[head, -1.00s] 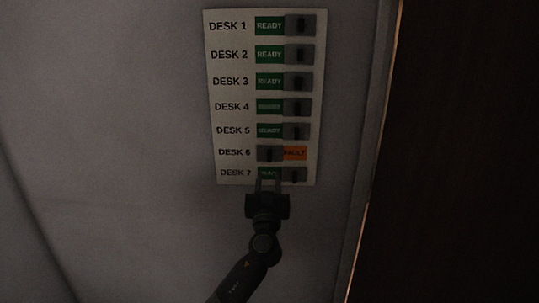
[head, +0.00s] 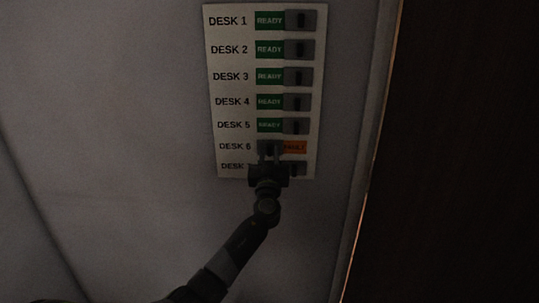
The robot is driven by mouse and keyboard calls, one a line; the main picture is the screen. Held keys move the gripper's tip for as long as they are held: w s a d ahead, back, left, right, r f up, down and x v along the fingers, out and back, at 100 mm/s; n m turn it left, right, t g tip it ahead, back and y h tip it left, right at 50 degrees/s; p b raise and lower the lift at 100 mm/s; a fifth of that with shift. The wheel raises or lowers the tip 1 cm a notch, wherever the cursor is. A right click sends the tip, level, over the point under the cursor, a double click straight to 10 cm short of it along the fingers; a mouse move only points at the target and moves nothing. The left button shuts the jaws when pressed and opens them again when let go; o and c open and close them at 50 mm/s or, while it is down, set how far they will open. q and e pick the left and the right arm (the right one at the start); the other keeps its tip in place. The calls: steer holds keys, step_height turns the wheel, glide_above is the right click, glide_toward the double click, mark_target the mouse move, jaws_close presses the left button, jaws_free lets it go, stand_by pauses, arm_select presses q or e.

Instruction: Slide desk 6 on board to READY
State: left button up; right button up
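The status board (head: 213,90) hangs on the wall with rows for Desk 1 to Desk 7. In the Desk 6 row, the grey slider (head: 262,146) sits at the left and the orange FAULT label (head: 296,147) shows to its right. My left gripper (head: 269,151) reaches up from below, over the Desk 7 row. Its two fingers look apart, with the tips at the Desk 6 slider. I cannot tell whether they touch its dark knob. My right gripper is not in view.
The other sliders, such as the Desk 5 slider (head: 296,125), sit at the right with green READY labels beside them. The Desk 7 label is mostly hidden by my gripper. A panel edge and dark area (head: 460,150) lie to the right.

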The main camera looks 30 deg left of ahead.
arm_select(q)
jaws_close()
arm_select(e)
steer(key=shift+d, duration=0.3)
